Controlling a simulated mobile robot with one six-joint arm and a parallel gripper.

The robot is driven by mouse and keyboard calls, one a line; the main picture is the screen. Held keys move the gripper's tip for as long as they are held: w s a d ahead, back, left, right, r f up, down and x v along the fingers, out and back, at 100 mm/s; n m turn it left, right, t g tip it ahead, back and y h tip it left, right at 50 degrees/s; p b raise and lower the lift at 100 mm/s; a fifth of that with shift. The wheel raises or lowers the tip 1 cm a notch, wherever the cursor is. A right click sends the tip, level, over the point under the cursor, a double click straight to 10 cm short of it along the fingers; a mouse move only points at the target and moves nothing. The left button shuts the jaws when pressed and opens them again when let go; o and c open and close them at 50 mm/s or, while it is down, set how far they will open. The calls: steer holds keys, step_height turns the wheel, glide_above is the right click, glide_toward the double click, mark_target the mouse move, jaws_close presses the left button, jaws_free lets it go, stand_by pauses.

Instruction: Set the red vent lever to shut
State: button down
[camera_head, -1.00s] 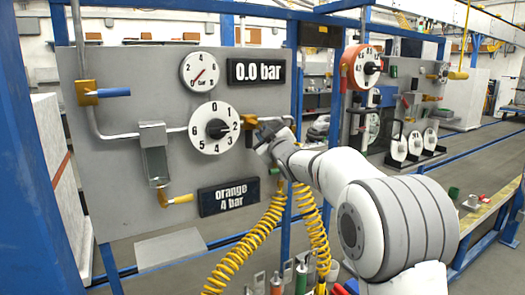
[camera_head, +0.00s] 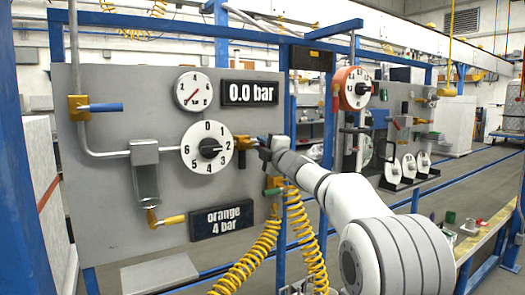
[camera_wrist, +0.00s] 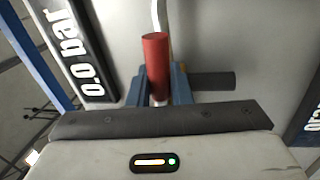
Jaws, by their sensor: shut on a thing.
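The red lever (camera_wrist: 157,62) stands upright in the wrist view, a plain red cylinder in front of the grey panel. My gripper (camera_wrist: 157,88) has its blue fingers on either side of the lever's lower part and is shut on it. In the head view my gripper (camera_head: 264,148) is at the panel's right edge, beside a brass valve body (camera_head: 244,143). The red lever cannot be made out there, hidden by my gripper. The lever's base and any open or shut marking are hidden.
Yellow coiled hoses (camera_head: 300,230) hang below my arm. A dark stub (camera_wrist: 213,81) lies right of the fingers.

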steer(key=shift+r+n, duration=0.1)
steer(key=shift+n, duration=0.5)
steer(key=c, duration=1.4)
jaws_free()
steer(key=shift+o, duration=0.2)
steer(key=b+v, duration=0.2)
steer(key=v, duration=0.5)
steer(key=shift+s+d, duration=0.2)
steer(key=shift+d, duration=0.15)
